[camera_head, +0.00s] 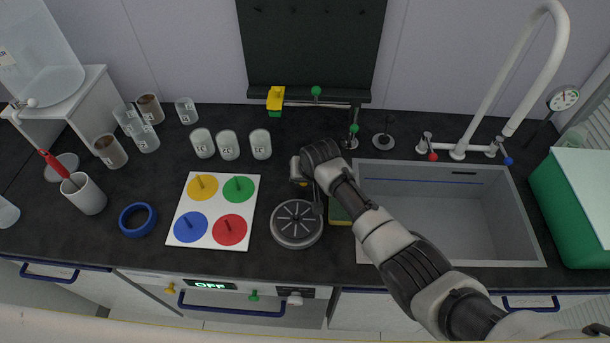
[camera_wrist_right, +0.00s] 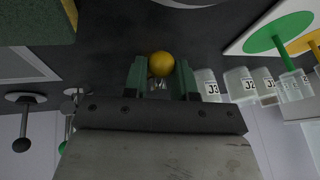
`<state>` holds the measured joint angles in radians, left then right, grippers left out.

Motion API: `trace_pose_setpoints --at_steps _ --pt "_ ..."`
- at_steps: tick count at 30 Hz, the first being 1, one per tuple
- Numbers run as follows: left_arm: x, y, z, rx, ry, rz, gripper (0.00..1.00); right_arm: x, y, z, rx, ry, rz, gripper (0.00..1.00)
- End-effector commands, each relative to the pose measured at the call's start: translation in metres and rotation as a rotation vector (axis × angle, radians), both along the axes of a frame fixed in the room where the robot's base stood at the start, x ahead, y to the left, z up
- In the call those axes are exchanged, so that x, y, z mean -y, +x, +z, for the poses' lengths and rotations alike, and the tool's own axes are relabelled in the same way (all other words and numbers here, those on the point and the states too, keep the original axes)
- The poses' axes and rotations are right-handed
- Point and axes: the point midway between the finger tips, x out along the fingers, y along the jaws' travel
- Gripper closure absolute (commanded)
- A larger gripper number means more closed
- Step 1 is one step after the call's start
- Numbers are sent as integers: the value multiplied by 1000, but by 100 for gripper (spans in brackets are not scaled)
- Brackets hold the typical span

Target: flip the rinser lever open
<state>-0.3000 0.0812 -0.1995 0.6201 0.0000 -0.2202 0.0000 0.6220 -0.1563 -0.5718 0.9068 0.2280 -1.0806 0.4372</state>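The rinser (camera_head: 297,223) is a round grey disc with spokes on the dark worktop, between the board of coloured discs and the sink. My right gripper (camera_head: 302,177) points down just behind it. In the right wrist view a yellow ball knob (camera_wrist_right: 161,64), seemingly the lever's end, lies between the two green fingers of that gripper (camera_wrist_right: 161,76), with a bit of metal below it. The gap is about as wide as the ball; whether the fingers press on it cannot be told. The lever's arm is mostly hidden by my gripper. My left gripper is not in view.
A sponge (camera_head: 339,212) lies right of the rinser, beside the sink (camera_head: 440,225). The board with coloured discs (camera_head: 213,211) is to the left. Several cups (camera_head: 228,146) stand behind it. A dark stand with a rail (camera_head: 315,103) is at the back.

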Motion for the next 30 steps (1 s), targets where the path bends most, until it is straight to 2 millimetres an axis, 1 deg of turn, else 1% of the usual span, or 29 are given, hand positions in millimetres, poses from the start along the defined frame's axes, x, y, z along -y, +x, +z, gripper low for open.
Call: trace_pose_setpoints --at_steps 1,4,5,13,17,23,30 --pt "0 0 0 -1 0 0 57 -1 1 2 5 3 0 67" --pt "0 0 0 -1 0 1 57 -1 1 2 4 3 0 52" --pt "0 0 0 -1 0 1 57 -1 1 1 4 3 0 49" --pt "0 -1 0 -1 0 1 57 0 0 1 1 2 1 49" --pt "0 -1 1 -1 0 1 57 1 -2 7 2 3 2 49" --pt "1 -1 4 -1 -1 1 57 7 -11 31 5 3 1 49" --pt "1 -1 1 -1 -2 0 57 17 -26 69 6 4 2 49"
